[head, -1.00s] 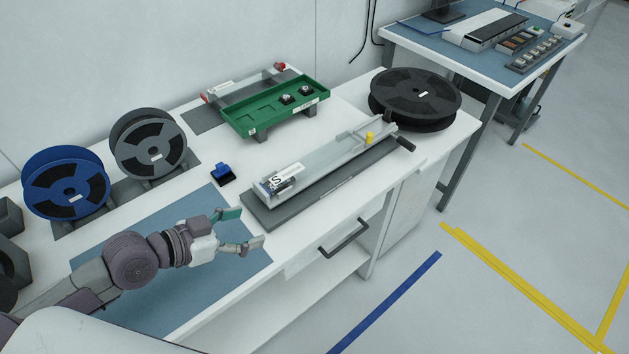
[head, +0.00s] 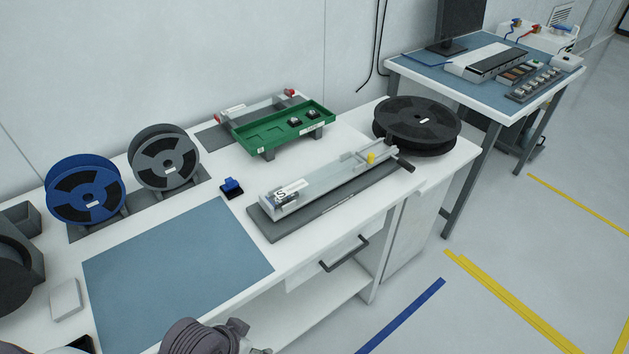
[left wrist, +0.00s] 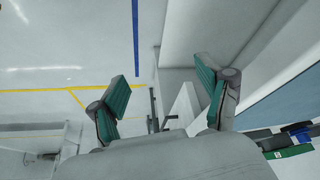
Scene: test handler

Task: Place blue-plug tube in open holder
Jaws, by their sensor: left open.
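A long grey rail-like holder (head: 325,180) lies on a dark base plate (head: 278,233) in the middle of the bench. It has an S label at its left end and a yellow piece (head: 371,158) near its right end. I cannot make out a separate blue-plug tube. Behind the green tray, another long rail (head: 252,108) has red ends. My left gripper (left wrist: 160,85) is open and empty in the left wrist view, away from the holder. Its wrist shows at the bottom edge of the head view, with the fingers mostly out of sight.
A green tray (head: 283,130) with small black parts stands at the back. A small blue block (head: 231,185) sits left of the holder. The blue mat (head: 180,265) is clear.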

